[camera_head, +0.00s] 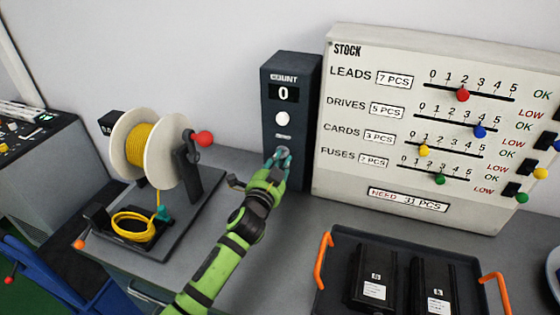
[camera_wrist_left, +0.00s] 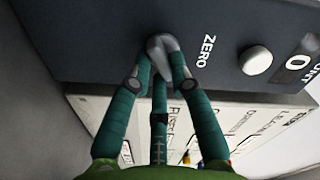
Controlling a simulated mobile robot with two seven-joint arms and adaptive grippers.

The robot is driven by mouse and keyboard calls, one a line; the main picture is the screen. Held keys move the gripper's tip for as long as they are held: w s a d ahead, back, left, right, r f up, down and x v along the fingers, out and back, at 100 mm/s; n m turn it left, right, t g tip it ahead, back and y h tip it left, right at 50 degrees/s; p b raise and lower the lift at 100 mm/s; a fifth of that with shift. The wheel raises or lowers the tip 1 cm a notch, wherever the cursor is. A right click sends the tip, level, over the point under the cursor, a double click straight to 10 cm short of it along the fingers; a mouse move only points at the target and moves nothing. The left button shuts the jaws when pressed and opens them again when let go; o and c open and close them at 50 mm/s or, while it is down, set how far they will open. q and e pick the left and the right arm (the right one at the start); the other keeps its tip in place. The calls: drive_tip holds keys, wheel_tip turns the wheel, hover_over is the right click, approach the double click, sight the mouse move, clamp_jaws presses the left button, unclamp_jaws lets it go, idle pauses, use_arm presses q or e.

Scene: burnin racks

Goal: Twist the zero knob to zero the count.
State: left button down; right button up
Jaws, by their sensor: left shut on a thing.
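The dark count box (camera_head: 290,80) stands upright against the wall, left of the stock board. Its display (camera_head: 285,93) reads 0, and a round white button (camera_head: 282,118) sits below it. My left gripper (camera_head: 281,155) reaches up to the lower front of the box. In the left wrist view its teal fingers (camera_wrist_left: 160,62) are closed around the grey zero knob (camera_wrist_left: 162,42), beside the ZERO label (camera_wrist_left: 204,52). The fingers hide much of the knob in the head view. My right gripper is not in view.
The white stock board (camera_head: 430,120) with coloured sliders stands to the right. A yellow cable reel (camera_head: 143,150) with a red-knobbed crank is at left. A dark tray (camera_head: 340,250) with orange handles holds black boxes at front right. Grey counter lies bare around my forearm.

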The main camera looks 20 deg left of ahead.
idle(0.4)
use_arm(q)
drive_tip(key=c, duration=1.1)
unclamp_jaws()
drive_tip(key=s, duration=1.2)
drive_tip(key=shift+a, duration=0.25)
